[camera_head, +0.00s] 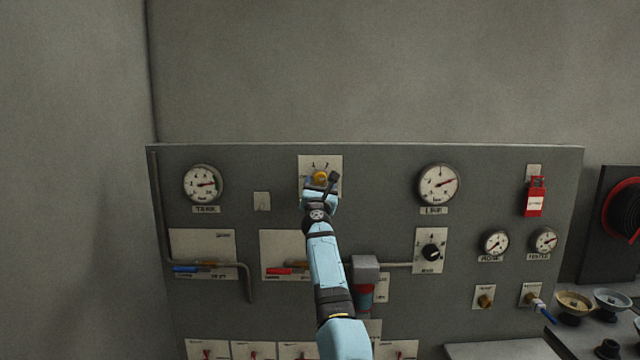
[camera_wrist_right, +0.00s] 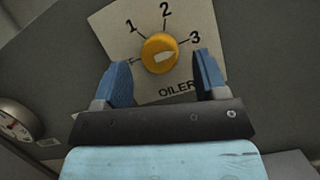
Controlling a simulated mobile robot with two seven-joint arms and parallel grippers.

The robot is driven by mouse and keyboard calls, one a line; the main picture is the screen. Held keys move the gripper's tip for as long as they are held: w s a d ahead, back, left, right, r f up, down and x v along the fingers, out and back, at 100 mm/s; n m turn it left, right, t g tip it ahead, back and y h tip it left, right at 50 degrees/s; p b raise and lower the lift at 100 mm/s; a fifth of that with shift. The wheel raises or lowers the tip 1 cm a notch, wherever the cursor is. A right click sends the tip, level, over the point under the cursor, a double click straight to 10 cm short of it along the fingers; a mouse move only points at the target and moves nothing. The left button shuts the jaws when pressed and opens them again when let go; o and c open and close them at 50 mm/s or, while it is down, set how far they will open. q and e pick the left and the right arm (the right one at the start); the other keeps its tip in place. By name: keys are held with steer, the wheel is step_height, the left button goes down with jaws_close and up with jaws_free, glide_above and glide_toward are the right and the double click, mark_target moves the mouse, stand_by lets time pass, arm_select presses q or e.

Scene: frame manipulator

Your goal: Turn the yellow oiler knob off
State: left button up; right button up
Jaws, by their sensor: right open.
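The yellow oiler knob (camera_head: 320,177) sits on a pale plate (camera_head: 308,163) at the top middle of the grey panel. In the right wrist view the knob (camera_wrist_right: 160,53) is round, with a pale pointer mark directed right, toward the 3. The plate (camera_wrist_right: 112,22) reads 1, 2, 3 and OILER; the label at left is partly hidden. My right gripper (camera_head: 320,184) is at the knob in the head view. In the wrist view its two blue fingers (camera_wrist_right: 162,75) stand apart, one on each side of the knob, with gaps visible. My left gripper is not in view.
A gauge (camera_head: 203,184) is left of the knob and another gauge (camera_head: 438,184) is right. A black knob (camera_head: 431,252), a red padlock-like tag (camera_head: 535,198) and blue (camera_head: 187,269) and red (camera_head: 280,271) handles are also on the panel. The wall above is clear.

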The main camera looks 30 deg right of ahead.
steer(key=shift+x, duration=0.95)
steer(key=c, duration=0.9)
